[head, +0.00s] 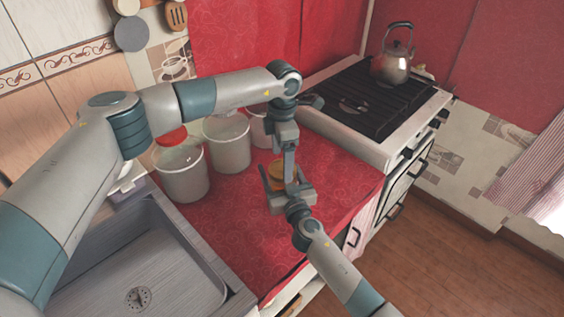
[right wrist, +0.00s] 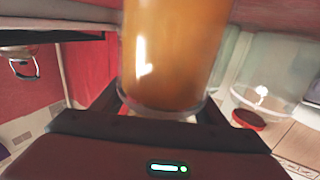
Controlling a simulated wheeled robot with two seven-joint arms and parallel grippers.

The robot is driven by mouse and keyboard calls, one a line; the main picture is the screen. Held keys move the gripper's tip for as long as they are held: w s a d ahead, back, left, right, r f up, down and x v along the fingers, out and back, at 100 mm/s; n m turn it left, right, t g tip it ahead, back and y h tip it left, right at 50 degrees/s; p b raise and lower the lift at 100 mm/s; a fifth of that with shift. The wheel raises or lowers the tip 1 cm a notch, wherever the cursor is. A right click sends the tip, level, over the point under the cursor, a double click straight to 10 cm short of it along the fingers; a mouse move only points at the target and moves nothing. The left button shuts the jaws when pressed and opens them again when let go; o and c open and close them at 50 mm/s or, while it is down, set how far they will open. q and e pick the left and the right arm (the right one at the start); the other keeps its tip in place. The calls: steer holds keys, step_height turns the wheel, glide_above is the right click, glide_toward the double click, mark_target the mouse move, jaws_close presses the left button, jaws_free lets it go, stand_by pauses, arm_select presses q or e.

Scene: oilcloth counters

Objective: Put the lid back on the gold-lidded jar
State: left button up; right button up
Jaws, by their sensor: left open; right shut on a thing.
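An amber-filled glass jar (head: 276,170) stands near the middle of the red counter, partly hidden by my grippers. In the right wrist view the amber jar (right wrist: 172,50) fills the upper middle, with a clear glass end towards the gripper. My right gripper (head: 284,182) is shut on it; its dark jaws also show in the right wrist view (right wrist: 165,125). My left gripper (head: 289,160) is open and points down right above and beside the jar. I cannot make out a separate gold lid; it may be hidden behind the grippers.
Large glass canisters (head: 180,175) stand at the back left of the red counter (head: 240,235); one red lid (head: 172,137) shows. A sink (head: 135,270) is at the left front. A stove (head: 375,100) with a kettle (head: 392,68) is behind right. The counter's front is clear.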

arm_select(q)
step_height(320, 180, up, 10)
stand_by(0.5)
arm_select(e)
steer(key=o, duration=2.2)
steer(key=shift+c, duration=0.2)
steer(key=shift+s, duration=0.15)
arm_select(q)
step_height(320, 180, down, 2)
steer(key=shift+f+b, duration=0.25)
steer(key=shift+b, duration=1)
arm_select(e)
steer(key=v, duration=1.7)
